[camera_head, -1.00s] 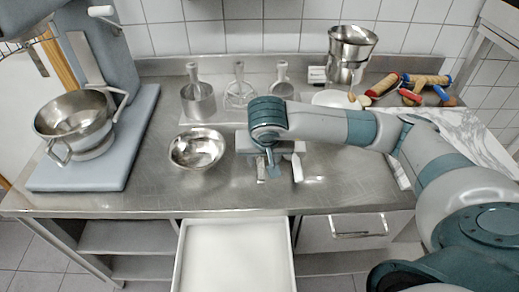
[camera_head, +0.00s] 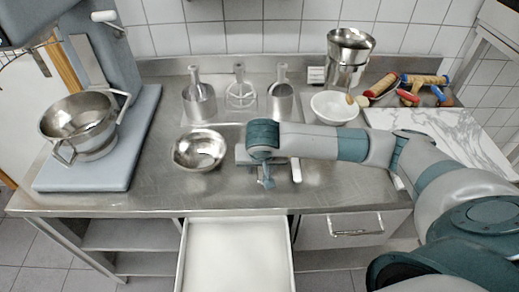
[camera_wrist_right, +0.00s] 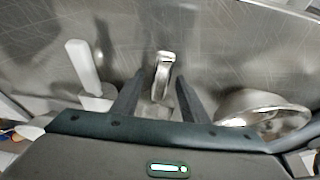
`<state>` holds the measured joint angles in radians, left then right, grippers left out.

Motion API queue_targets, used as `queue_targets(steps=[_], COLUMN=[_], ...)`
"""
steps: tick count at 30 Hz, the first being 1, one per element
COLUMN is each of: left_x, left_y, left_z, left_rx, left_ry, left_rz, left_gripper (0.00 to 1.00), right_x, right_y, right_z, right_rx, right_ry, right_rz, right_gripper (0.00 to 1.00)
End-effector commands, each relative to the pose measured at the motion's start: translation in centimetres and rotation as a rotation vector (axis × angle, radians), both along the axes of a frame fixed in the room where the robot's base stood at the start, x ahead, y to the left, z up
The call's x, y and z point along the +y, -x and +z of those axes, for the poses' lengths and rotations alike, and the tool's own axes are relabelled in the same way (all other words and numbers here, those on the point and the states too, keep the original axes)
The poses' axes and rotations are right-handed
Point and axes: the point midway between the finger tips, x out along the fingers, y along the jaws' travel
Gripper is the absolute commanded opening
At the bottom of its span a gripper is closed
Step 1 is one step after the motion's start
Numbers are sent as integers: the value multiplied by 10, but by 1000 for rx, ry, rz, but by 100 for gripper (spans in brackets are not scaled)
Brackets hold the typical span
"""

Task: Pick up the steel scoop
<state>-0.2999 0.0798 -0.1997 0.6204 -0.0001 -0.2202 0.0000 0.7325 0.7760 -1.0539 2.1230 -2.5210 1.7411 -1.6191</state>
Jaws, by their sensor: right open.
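My right gripper (camera_head: 266,182) hangs over the steel worktop, right of the steel bowl. It also shows in the right wrist view (camera_wrist_right: 158,95), its two dark fingers apart. A shiny steel handle, which looks like the scoop's (camera_wrist_right: 164,66), lies in the gap between the fingers, with no clear grip on it. The rest of the scoop is hidden by the gripper, and in the head view my arm covers most of it. A white-handled tool (camera_head: 296,170) lies just right of the gripper; it also shows at left in the wrist view (camera_wrist_right: 84,66). My left gripper is out of view.
The steel bowl (camera_head: 200,150) stands left of the gripper. Behind are several steel tools on a tray, a white bowl (camera_head: 334,107) and a tall steel container (camera_head: 347,60). A mixer (camera_head: 100,150) stands left. An open white drawer (camera_head: 237,258) juts out in front.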

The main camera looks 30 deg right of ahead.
Motion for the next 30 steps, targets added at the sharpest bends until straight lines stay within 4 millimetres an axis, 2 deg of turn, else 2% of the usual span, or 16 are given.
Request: queue_targets(steps=[12,13,18,30], left_x=[0,0,0,0], left_y=[0,0,0,0], left_z=[0,-1,-1,-2], left_rx=[0,0,0,0], left_ry=[0,0,0,0], left_rz=[0,0,0,0], left_gripper=[30,30,30,30], right_x=[0,0,0,0], right_y=[0,0,0,-1], right_z=[0,0,0,2], right_rx=[0,0,0,-2], right_ry=[0,0,0,0], right_rz=[0,0,0,-1], right_gripper=[41,38,0,0])
